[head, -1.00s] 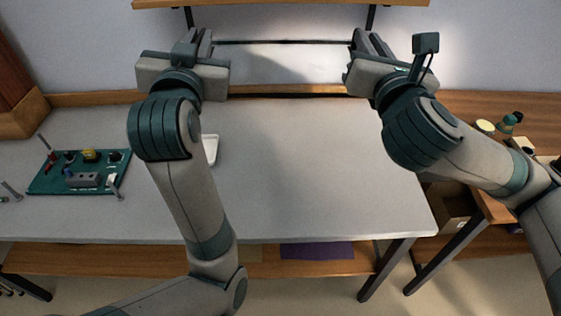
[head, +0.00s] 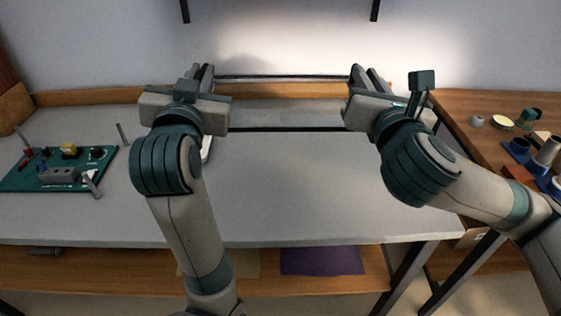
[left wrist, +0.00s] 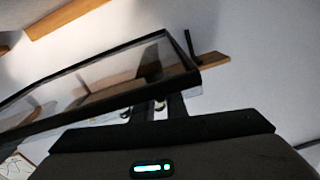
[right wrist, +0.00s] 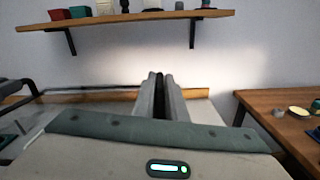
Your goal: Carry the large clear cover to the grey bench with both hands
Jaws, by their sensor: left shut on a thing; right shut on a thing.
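The large clear cover (head: 290,129) is see-through with dark edge bars and spans between my two grippers, over the back part of the grey bench (head: 300,205). My left gripper (head: 206,76) is shut on its left side; the left wrist view shows the cover's dark frame (left wrist: 120,50) at the fingers. My right gripper (head: 361,76) is shut at its right side; in the right wrist view the fingers (right wrist: 160,95) point forward, with dark bars of the cover to their left. The contact points are mostly hidden. I cannot tell whether the cover touches the bench.
A green board with parts (head: 58,168) lies on the bench's left side. A white object behind my left wrist is mostly hidden. A wooden table (head: 480,105) with small items stands at the right. A wall shelf (right wrist: 130,17) hangs above. The bench's front middle is clear.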

